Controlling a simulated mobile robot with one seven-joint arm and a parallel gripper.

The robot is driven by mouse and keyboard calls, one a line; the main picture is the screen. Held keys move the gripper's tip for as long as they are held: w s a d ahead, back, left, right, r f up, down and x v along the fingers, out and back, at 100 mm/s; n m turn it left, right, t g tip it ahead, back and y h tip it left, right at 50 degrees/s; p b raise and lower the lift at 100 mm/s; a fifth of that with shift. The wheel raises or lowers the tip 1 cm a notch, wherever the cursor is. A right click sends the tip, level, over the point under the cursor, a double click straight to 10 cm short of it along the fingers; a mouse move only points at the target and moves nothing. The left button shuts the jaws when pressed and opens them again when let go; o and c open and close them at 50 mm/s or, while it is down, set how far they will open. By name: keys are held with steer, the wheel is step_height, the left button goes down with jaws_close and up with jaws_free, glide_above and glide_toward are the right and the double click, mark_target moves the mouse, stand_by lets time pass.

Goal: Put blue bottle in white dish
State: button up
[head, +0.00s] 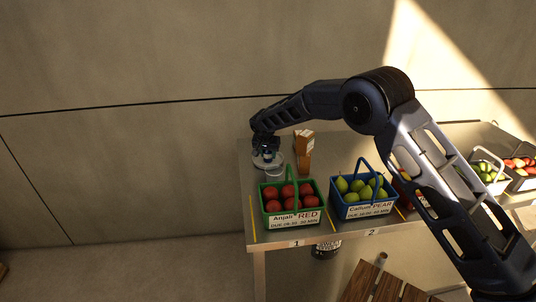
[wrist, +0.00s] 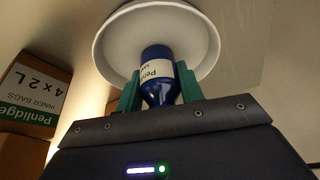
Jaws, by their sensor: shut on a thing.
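The blue bottle (wrist: 157,56) with a white and green label is between the green fingers of my gripper (wrist: 158,86) in the wrist view. My gripper is shut on it. The white dish (wrist: 112,46) is round and lies directly beyond the bottle, surrounding its far end in that view. Whether the bottle touches the dish, I cannot tell. In the head view my gripper (head: 265,148) is over the table's back left part, above the pale dish (head: 262,163). The bottle is not clearly visible there.
Cardboard boxes (head: 304,142) stand close right of my gripper. A blue basket of pears (head: 362,197) is farther right. A wall is behind.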

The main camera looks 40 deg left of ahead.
steer(key=shift+f, duration=0.1)
steer(key=o, duration=1)
steer(key=shift+o, duration=0.2)
steer(key=v, duration=1.2)
